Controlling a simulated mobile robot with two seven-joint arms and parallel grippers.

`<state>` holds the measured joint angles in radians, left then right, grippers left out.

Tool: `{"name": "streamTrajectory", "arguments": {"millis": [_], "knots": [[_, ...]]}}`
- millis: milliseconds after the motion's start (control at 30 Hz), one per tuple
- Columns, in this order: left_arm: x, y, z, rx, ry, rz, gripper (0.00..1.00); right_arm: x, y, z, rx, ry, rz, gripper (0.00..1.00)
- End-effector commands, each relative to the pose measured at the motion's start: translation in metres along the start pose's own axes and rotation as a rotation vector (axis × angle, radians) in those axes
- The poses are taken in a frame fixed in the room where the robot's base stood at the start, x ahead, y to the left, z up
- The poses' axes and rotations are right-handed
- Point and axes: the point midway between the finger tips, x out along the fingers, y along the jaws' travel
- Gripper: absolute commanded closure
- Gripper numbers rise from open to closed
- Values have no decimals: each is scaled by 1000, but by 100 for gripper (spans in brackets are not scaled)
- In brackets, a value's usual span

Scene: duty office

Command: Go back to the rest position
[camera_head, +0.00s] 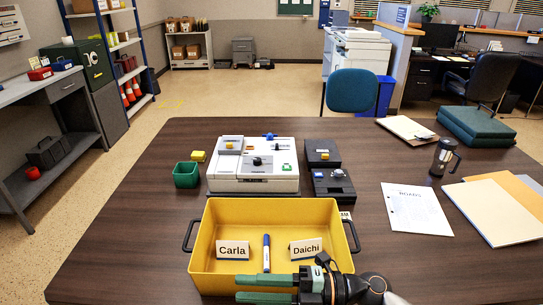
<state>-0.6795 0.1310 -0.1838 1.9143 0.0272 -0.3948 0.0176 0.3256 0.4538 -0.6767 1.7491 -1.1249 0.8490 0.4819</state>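My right gripper (238,288) comes in from the bottom right, its green fingers pointing left over the near side of the yellow tray (210,225). The fingers are apart with nothing between them. In the tray stand a name card reading Carla (232,250) at the left and one reading Daichi (306,249) at the right. A blue-and-white marker (266,254) lies between them. The gripper is nearer the camera than the cards and marker, and hides part of the tray's near side. My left gripper is not in view.
Behind the tray are a white device (230,182), a green bin (186,175) and black boxes (334,187). A paper (416,210), folders (490,212) and a dark mug (443,158) lie to the right. The table's left part (130,240) is bare. A blue chair (352,91) stands beyond.

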Motion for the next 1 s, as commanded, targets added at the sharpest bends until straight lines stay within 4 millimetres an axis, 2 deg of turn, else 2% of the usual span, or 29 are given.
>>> {"name": "streamTrajectory", "arguments": {"millis": [100, 200, 267, 367, 400, 467, 500, 600, 733, 767, 867, 1000], "knots": [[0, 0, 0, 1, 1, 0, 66, -13, 14, 17, 208, -174, 309, 65], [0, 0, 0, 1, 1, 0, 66, -42, 6, 43, 400, -366, 511, 65], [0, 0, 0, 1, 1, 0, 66, -66, -11, 58, 526, -496, 608, 65], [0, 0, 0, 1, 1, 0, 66, -109, -61, 74, 757, -727, 724, 65], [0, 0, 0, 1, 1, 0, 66, -126, -87, 76, 855, -821, 754, 65], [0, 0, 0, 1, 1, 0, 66, -148, -127, 72, 997, -952, 781, 65], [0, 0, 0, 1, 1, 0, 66, -162, -153, 66, 1086, -1032, 788, 65], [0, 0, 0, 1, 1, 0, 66, -187, -215, 40, 1298, -1203, 781, 65], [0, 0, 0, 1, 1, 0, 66, -205, -274, 1, 1516, -1351, 745, 65], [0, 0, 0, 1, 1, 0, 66, -208, -284, -7, 1553, -1375, 735, 65], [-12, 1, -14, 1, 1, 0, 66, -208, -267, -13, 1561, -1379, 731, 65], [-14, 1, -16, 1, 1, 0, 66, -208, -264, -14, 1560, -1378, 730, 65]]}}
